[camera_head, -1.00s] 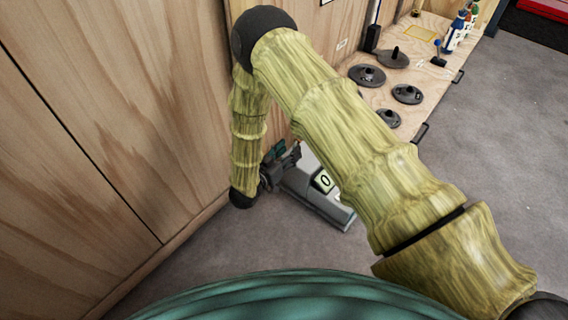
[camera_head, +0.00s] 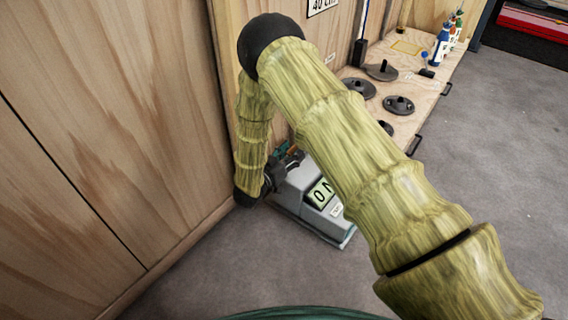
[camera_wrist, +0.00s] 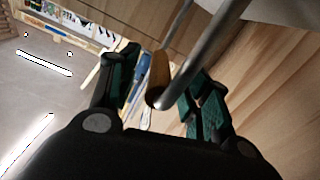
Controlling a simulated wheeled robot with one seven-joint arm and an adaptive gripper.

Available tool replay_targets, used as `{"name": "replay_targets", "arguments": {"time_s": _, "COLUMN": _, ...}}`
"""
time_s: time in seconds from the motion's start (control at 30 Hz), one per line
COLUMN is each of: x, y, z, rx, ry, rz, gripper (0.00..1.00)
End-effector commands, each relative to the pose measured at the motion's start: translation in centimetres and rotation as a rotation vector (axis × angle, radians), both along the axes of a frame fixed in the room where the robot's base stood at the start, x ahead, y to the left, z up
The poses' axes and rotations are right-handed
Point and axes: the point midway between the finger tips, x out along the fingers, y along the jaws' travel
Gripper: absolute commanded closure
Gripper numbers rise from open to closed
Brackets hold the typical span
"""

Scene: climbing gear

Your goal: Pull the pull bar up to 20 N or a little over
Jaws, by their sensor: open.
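The grey force gauge box (camera_head: 300,198) stands on the floor by the wooden wall, partly behind my arm. Its display (camera_head: 321,193) reads 0 N. My gripper (camera_head: 284,160) is at the box's upper back end, and my arm hides part of that area. In the wrist view my gripper (camera_wrist: 165,68) is open. A wooden-looking grip (camera_wrist: 159,77), seemingly the pull bar, shows between the fingers, with a metal rod (camera_wrist: 203,55) running beside it to the upper right. I cannot tell whether either finger touches it.
A wooden bench (camera_head: 408,123) with dark round weights (camera_head: 399,105) and bottles (camera_head: 442,43) stands at the right along the wall. The wooden wall (camera_head: 120,120) is close on the left. Grey floor (camera_head: 480,150) is clear at the right.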

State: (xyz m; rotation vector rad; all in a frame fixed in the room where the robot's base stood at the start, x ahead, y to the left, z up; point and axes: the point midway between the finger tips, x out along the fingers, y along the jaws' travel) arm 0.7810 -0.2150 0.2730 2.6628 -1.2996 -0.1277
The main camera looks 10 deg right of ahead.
Motion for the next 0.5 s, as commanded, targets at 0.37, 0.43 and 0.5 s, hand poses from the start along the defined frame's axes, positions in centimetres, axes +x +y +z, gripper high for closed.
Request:
{"name": "replay_targets", "arguments": {"time_s": 0.37, "x": 1.2, "y": -1.6, "z": 0.0, "rx": -0.001, "ry": 0.001, "rz": 0.000, "gripper": 0.52}}
{"name": "replay_targets", "arguments": {"time_s": 0.43, "x": 1.2, "y": -1.6, "z": 0.0, "rx": -0.001, "ry": 0.001, "rz": 0.000, "gripper": 0.52}}
{"name": "replay_targets", "arguments": {"time_s": 0.5, "x": 1.2, "y": -1.6, "z": 0.0, "rx": -0.001, "ry": 0.001, "rz": 0.000, "gripper": 0.52}}
